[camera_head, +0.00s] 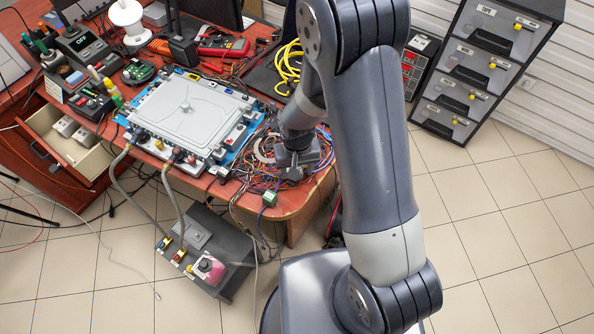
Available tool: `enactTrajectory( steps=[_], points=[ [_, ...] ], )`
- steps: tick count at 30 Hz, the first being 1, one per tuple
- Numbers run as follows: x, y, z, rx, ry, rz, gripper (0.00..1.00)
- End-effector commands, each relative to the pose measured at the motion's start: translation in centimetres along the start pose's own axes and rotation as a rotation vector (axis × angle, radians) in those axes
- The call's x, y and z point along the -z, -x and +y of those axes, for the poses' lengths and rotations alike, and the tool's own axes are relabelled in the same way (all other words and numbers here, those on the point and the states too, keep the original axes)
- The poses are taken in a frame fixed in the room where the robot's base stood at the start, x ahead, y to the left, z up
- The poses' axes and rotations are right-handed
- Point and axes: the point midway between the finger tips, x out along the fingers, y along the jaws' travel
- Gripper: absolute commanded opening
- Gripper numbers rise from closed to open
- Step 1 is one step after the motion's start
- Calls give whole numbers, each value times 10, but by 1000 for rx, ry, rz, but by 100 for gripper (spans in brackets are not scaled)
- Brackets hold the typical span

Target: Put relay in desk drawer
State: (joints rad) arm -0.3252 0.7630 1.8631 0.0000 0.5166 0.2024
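The desk drawer (95,163) is pulled open at the left. It has a beige inside, and two small pale blocks (65,127) lie in it. My gripper (293,174) points down over a tangle of coloured wires at the desk's right front corner. Its fingertips are dark and small, and I cannot tell whether they are open or hold anything. A small green and white block (270,198) sits by the desk's front edge, just left of and below my gripper. I cannot tell for sure which block is the relay.
A grey enclosure (188,108) on a blue base fills the desk's middle, between my gripper and the drawer. Hoses run from it to a dark box (210,255) on the floor. Meters and tools crowd the desk's back. Tiled floor is clear at right.

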Motion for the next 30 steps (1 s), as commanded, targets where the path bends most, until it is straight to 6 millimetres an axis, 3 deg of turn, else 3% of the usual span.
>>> enactTrajectory(
  steps=[9,27,30],
  points=[
    [0,-4,0,0,0,2,52],
    [0,-3,0,0,0,1,3],
    [0,-3,0,0,0,1,1]
  ],
)
